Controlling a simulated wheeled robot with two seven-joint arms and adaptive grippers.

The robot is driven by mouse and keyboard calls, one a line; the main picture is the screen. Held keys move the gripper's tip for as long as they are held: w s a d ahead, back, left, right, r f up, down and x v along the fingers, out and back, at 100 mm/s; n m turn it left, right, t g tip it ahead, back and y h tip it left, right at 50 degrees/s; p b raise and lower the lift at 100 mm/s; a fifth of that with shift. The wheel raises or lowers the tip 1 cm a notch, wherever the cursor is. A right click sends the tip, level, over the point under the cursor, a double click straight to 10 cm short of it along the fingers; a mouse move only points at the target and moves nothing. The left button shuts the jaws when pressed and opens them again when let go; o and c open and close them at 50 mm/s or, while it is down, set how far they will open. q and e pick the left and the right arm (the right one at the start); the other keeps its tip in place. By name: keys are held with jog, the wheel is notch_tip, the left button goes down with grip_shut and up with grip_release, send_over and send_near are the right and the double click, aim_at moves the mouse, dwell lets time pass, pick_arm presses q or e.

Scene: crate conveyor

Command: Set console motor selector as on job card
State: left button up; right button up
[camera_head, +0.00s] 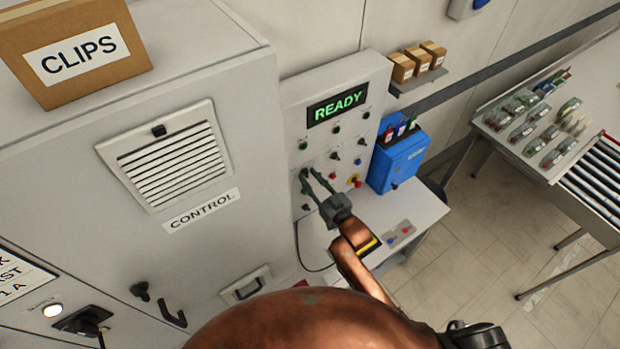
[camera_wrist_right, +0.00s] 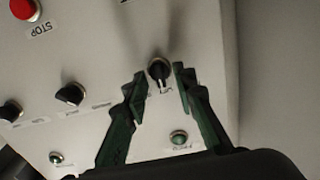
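The grey console (camera_head: 290,110) has a screen (camera_head: 337,103) reading READY in green above rows of knobs, buttons and lamps. My right gripper (camera_head: 310,176) reaches its lower left part. In the right wrist view, where the console appears upside down, a black selector knob (camera_wrist_right: 159,70) sits between the open fingertips of my right gripper (camera_wrist_right: 163,79). A narrow gap shows on each side of it. The knob's label is partly visible but unreadable, so I cannot confirm it is the motor selector. No readable job card is in view. My left gripper is not in view.
In the right wrist view, a red STOP button (camera_wrist_right: 24,9), another black knob (camera_wrist_right: 70,94) and a green button (camera_wrist_right: 179,138) are nearby. A blue box (camera_head: 398,158) stands right of the console. A control cabinet (camera_head: 70,190) bearing a CLIPS box (camera_head: 75,50) fills the left.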

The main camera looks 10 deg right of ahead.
grip_shut()
jog(key=shift+n, duration=0.3)
jog(key=n, duration=0.4)
jog(key=shift+s+a+n, duration=0.1)
jog(key=shift+n, duration=2.6)
grip_release()
